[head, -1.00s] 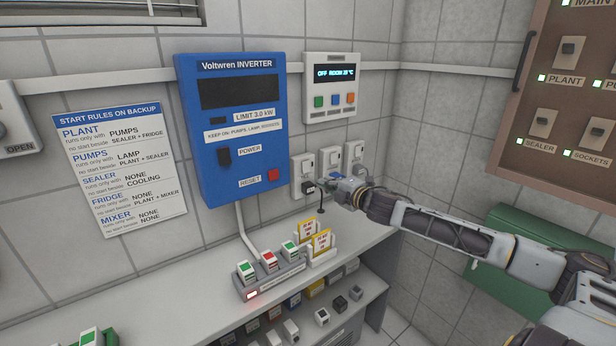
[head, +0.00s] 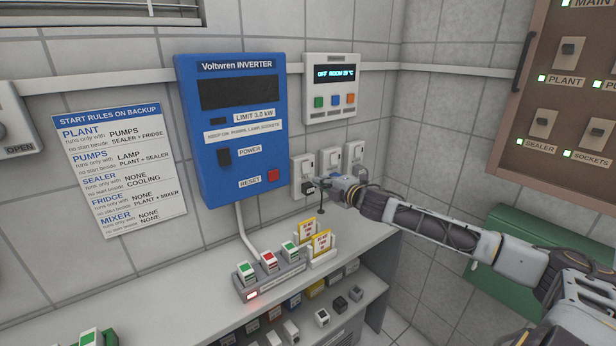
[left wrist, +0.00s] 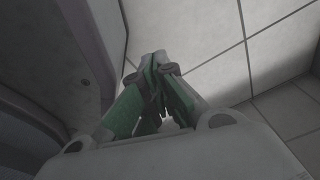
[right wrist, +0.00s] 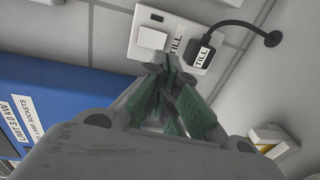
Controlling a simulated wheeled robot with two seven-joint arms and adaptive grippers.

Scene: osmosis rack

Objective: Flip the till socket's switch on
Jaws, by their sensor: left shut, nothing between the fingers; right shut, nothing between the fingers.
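The till socket (right wrist: 196,63) is a white wall plate with a white switch rocker (right wrist: 152,39), a TILL label and a small dark window. A black plug (right wrist: 203,50) tagged TILL sits in it, with its cable running off right. In the head view the socket (head: 297,172) is the leftmost of several wall sockets. My right gripper (right wrist: 168,68) is shut and empty, its tips close by the rocker; I cannot tell whether they touch it. In the head view it (head: 325,183) is just right of the plug. My left gripper (left wrist: 158,62) is shut and empty.
The blue inverter (head: 212,155) hangs left of the sockets. Below is a shelf (head: 365,239) with a switch strip (head: 272,284) and yellow-and-white cards (head: 321,243). A brown breaker panel (head: 560,95) and a green box (head: 510,265) are at right.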

